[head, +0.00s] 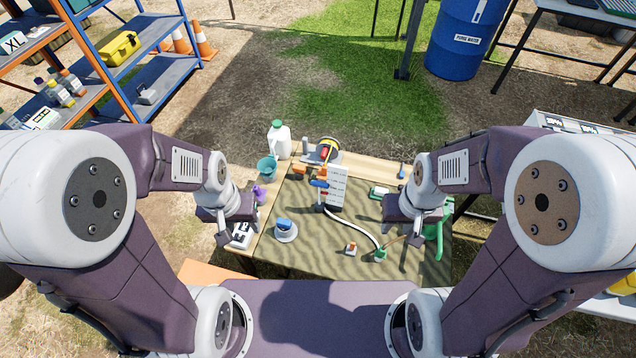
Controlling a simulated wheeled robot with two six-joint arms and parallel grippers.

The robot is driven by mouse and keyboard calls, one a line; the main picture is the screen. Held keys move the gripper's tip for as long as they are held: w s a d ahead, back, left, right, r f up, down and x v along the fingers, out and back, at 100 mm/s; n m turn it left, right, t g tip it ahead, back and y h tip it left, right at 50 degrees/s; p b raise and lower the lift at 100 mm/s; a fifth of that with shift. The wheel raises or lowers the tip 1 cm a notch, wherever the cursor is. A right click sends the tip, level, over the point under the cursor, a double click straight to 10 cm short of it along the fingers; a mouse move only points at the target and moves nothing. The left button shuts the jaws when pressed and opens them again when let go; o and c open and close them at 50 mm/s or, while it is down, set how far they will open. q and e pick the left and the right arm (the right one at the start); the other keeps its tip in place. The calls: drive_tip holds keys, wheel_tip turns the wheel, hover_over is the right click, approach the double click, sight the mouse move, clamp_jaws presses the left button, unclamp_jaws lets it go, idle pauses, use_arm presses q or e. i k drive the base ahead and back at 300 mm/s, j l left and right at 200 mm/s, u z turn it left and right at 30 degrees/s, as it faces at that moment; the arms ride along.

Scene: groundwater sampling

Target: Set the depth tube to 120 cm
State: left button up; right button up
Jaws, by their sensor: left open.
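A pale flexible tube (355,224) curves over the table from the foot of a small stand to a green fitting (380,255). The stand holds a white marked panel (336,186), with orange and blue parts (320,184) at its left edge. The markings are too small to read, so I cannot tell the tube's depth setting. My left gripper (238,222) is open above the table's left edge, apart from the tube and panel. My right gripper (408,222) is above the right side, right of the tube; its jaws are not clear.
The table (310,250) has a patterned cover with free room at front. A green curved item (436,232) is beside my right gripper.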

sight(315, 183)
drive_tip(key=i+u, duration=0.2)
drive_tip(key=u, duration=0.2)
drive_tip(key=i+l+u, duration=0.15)
drive_tip(key=u, duration=0.2)
drive_tip(key=i+l+u, duration=0.2)
drive_tip(key=u, duration=0.2)
